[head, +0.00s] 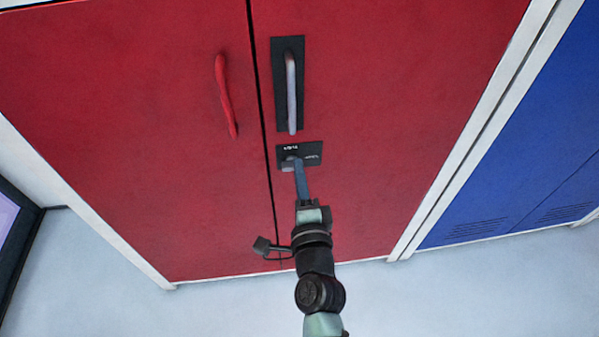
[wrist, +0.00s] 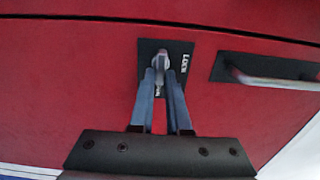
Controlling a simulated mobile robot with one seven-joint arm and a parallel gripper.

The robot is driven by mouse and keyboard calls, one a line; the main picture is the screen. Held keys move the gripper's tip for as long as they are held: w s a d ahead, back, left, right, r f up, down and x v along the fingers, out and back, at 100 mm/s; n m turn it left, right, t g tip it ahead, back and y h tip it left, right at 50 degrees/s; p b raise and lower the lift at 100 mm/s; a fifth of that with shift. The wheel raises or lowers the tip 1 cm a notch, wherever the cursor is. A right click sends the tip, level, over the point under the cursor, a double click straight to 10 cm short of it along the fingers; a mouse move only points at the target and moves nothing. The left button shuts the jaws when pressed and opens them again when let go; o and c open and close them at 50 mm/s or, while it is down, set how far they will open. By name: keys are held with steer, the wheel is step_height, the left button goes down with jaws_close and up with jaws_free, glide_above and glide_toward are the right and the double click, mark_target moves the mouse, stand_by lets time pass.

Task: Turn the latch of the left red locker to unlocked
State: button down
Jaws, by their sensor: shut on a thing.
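The red locker (head: 371,100) has two doors, and a black latch plate (head: 313,153) with small white lettering sits on its right door. A grey latch knob (wrist: 161,60) shows on the plate in the wrist view, near the lettering. My gripper (head: 298,170) is at the plate; in the wrist view my gripper (wrist: 161,78) has both fingers around the knob, shut on it. The fingertips hide part of the knob and plate, so the latch's exact angle is hard to read.
A grey bar handle (head: 291,90) on a black plate is just above the latch. A red handle (head: 225,95) is on the left door. A blue locker (head: 520,140) stands to the right, past a white frame post. A dark-framed panel is at far left.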

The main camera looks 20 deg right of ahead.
stand_by(0.3)
steer(key=c, duration=0.9)
jaws_free()
steer(key=shift+s, duration=0.1)
steer(key=shift+b+v, duration=0.55)
steer(key=shift+v, duration=5.85)
steer(key=shift+r, duration=0.1)
